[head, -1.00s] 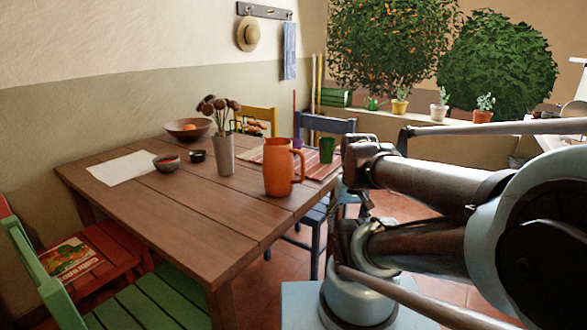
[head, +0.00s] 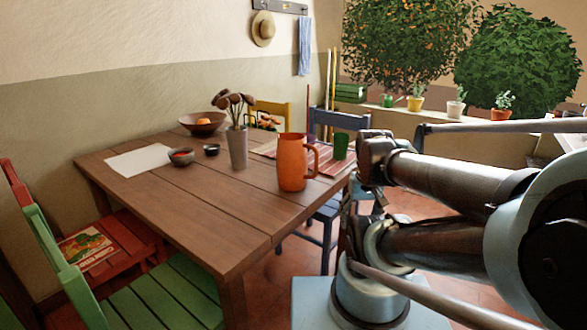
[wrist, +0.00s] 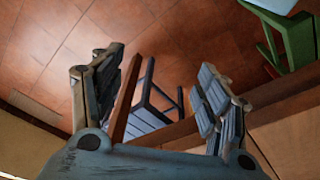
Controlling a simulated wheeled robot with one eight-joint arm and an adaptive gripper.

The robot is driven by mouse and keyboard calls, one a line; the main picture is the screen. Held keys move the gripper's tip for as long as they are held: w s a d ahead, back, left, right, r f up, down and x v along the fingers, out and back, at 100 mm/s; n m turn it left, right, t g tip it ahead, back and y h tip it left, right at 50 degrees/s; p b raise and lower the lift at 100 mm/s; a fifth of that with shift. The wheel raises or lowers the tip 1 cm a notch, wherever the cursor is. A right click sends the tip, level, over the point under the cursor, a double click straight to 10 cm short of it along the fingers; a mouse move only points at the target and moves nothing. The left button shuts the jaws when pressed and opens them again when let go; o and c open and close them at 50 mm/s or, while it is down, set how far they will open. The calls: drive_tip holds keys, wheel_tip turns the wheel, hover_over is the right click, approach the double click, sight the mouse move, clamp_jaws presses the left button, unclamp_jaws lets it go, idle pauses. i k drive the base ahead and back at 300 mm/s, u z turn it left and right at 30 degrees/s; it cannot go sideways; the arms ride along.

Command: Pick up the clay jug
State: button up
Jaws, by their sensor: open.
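The clay jug (head: 292,163) is orange, with a handle on its right side. It stands upright on the wooden table (head: 190,215), near the table's right edge in the head view. My gripper (wrist: 155,75) shows in the wrist view with its two fingers spread apart and nothing between them. Beyond the fingers are the tiled floor and part of a blue chair. The jug is not visible in the wrist view. In the head view my arm is at the right, apart from the jug, and the fingers cannot be made out.
A grey vase of dried flowers (head: 238,147) stands left of the jug, and a green cup (head: 341,146) stands behind its right. Bowls (head: 203,123) sit farther back. A blue chair (head: 335,205) and a green chair (head: 165,300) flank the table. The table's front is clear.

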sight(292, 154)
drive_tip(key=u, duration=0.05)
drive_tip(key=k, duration=0.5)
drive_tip(key=u, duration=0.65)
drive_tip(key=k, duration=1.4)
drive_tip(key=z, duration=0.65)
drive_tip(key=i, duration=1)
